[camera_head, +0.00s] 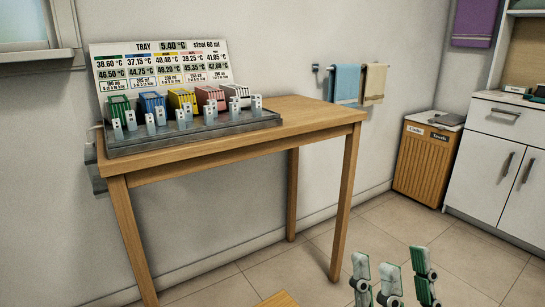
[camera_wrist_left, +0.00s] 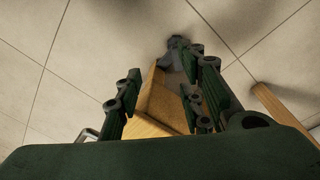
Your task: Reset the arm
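My right gripper (camera_head: 391,270) shows at the bottom of the head view, with its green and grey fingers pointing up over the tiled floor. Its fingers stand apart and nothing shows between them. My left gripper (camera_wrist_left: 163,75) shows only in the left wrist view. Its dark green fingers are spread, one on the left and others on the right, with nothing held. Both grippers are away from the wooden table (camera_head: 240,143) in the head view. The palm of the right gripper is cut off by the picture's lower edge.
On the table, a grey tray (camera_head: 190,137) holds several coloured baskets and small tagged pieces before a sign board (camera_head: 160,62). A wooden object (camera_wrist_left: 160,105) lies below the left gripper. A wooden hamper (camera_head: 425,160) and white cabinet (camera_head: 500,165) stand right. Floor between is clear.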

